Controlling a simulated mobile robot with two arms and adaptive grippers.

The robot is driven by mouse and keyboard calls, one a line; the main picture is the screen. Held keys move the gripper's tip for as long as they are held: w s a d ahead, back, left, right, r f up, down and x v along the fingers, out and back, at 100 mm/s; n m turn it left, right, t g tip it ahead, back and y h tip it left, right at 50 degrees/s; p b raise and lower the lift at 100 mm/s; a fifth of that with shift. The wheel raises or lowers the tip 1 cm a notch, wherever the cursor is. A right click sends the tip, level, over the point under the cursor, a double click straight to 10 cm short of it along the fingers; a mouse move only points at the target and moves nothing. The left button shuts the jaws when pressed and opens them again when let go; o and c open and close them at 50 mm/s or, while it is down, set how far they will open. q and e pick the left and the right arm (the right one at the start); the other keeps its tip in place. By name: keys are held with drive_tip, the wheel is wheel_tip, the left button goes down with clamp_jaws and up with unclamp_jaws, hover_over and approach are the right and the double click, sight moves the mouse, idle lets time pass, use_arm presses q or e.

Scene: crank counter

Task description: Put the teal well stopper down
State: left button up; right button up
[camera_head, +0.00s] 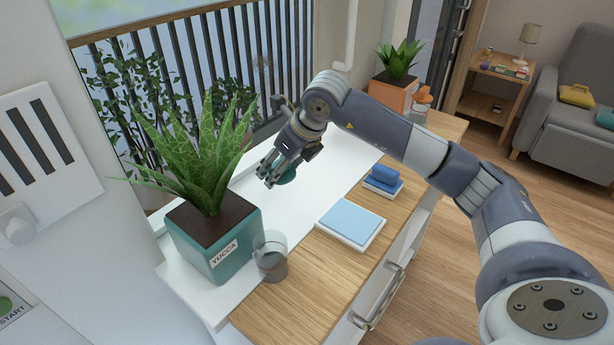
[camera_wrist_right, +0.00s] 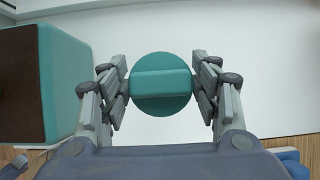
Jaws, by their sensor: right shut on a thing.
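The teal well stopper (camera_wrist_right: 161,104) is a round disc with a raised bar grip across it. My right gripper (camera_wrist_right: 161,86) is shut on that bar, one finger at each end. In the head view the stopper (camera_head: 287,176) shows partly behind the fingers of my right gripper (camera_head: 272,176), over the white strip at the back of the counter. I cannot tell whether the stopper touches the surface. My left gripper is not in view.
A teal yucca pot (camera_head: 215,250) stands left of my right gripper, with a glass (camera_head: 271,262) beside it. A light blue pad (camera_head: 350,220) and a blue block (camera_head: 384,178) lie on the wooden counter (camera_head: 290,305). An orange planter (camera_head: 393,92) stands at the far end.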

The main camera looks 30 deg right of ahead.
sight(285, 175)
wheel_tip(285, 175, down, 4)
drive_tip(key=shift+r, duration=0.2)
drive_tip(key=shift+f, duration=0.3)
wheel_tip(285, 175, down, 3)
drive_tip(key=shift+f+p, duration=0.1)
drive_tip(key=shift+p, duration=0.25)
drive_tip(key=shift+f, duration=0.2)
drive_tip(key=o, duration=1.2)
drive_tip(key=shift+r, duration=0.15)
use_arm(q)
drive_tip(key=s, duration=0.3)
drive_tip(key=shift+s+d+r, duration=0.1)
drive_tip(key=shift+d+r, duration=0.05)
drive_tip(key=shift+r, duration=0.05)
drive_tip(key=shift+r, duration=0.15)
use_arm(e)
drive_tip(key=shift+r, duration=0.1)
